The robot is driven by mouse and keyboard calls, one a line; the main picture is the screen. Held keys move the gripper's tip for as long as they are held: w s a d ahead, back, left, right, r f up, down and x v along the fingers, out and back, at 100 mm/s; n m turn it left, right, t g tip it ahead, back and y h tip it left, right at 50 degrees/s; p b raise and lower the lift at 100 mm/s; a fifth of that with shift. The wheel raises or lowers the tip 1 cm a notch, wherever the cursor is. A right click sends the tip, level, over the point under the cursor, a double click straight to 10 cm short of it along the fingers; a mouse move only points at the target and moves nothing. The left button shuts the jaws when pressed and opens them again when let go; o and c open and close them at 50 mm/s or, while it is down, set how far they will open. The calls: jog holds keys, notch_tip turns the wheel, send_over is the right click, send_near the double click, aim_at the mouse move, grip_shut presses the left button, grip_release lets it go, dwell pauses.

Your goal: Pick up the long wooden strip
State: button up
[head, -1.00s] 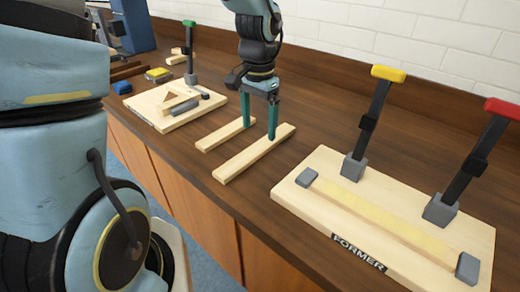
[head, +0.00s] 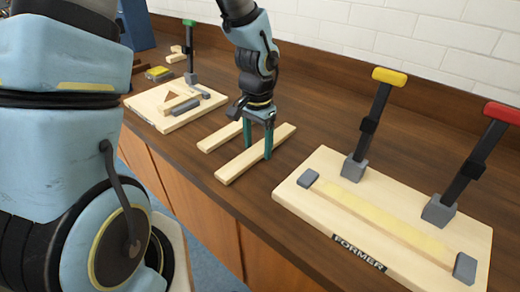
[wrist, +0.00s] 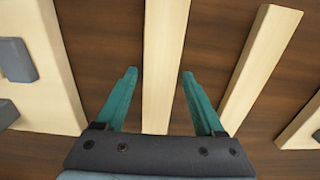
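The long wooden strip (head: 236,165) lies flat on the brown workbench, the nearer of two pale strips. In the wrist view the long strip (wrist: 165,50) runs down the middle between the fingers. My gripper (head: 257,152) is low over the strip, its teal fingers pointing down, one on each side of it. The gripper (wrist: 158,74) is open, with a gap between each finger and the strip in the wrist view. The shorter strip (head: 220,137) lies beside it, towards the back left; it also shows at right in the wrist view (wrist: 262,60).
The FORMER board (head: 310,205) stands to the right, with upright clamps with a yellow handle (head: 390,75) and a red handle (head: 502,110). A smaller board (head: 150,105) with a green-handled clamp (head: 189,22) is at back left. A tiled wall is behind the bench.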

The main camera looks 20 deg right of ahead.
grip_shut()
dwell(0.3)
